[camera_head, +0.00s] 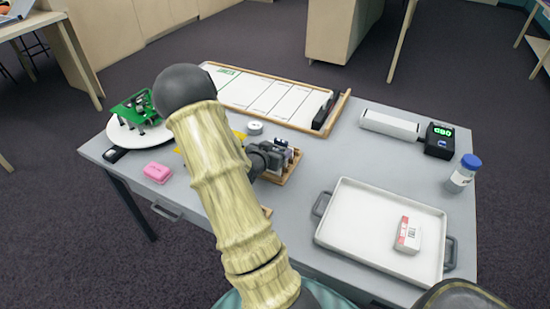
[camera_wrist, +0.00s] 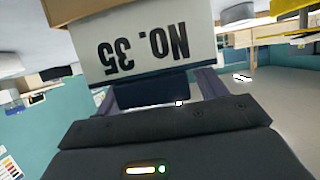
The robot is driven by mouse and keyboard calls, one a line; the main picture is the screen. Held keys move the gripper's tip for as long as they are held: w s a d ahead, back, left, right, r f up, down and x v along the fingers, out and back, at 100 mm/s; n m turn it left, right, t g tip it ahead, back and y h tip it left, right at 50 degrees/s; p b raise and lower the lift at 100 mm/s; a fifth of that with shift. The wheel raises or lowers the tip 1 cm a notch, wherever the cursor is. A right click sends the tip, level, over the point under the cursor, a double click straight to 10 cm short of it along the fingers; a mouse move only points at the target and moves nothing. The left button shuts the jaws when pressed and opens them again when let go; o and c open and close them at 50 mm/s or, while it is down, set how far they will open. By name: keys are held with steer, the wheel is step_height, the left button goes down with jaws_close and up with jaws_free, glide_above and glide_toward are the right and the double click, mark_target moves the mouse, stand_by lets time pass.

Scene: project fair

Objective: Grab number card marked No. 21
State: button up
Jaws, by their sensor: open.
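My gripper (camera_head: 268,158) is at the wooden card rack (camera_head: 291,171) near the middle of the table. In the wrist view, my gripper (camera_wrist: 160,92) is open, with a white card marked NO. 35 (camera_wrist: 145,45) upside down just beyond and partly between its fingers. I cannot tell whether the fingers touch it. Several cards (camera_head: 294,155) stand in the rack, partly hidden by my gripper and arm. I can read no card marked No. 21 in either view.
A white tray (camera_head: 345,225) with a small red and white box (camera_head: 408,236) is at the right front.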

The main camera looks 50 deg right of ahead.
steer(key=c, duration=1.1)
steer(key=shift+o, duration=0.2)
steer(key=shift+r, duration=0.1)
step_height(320, 180, up, 10)
steer(key=shift+f+p, duration=0.1)
steer(key=shift+p, duration=0.75)
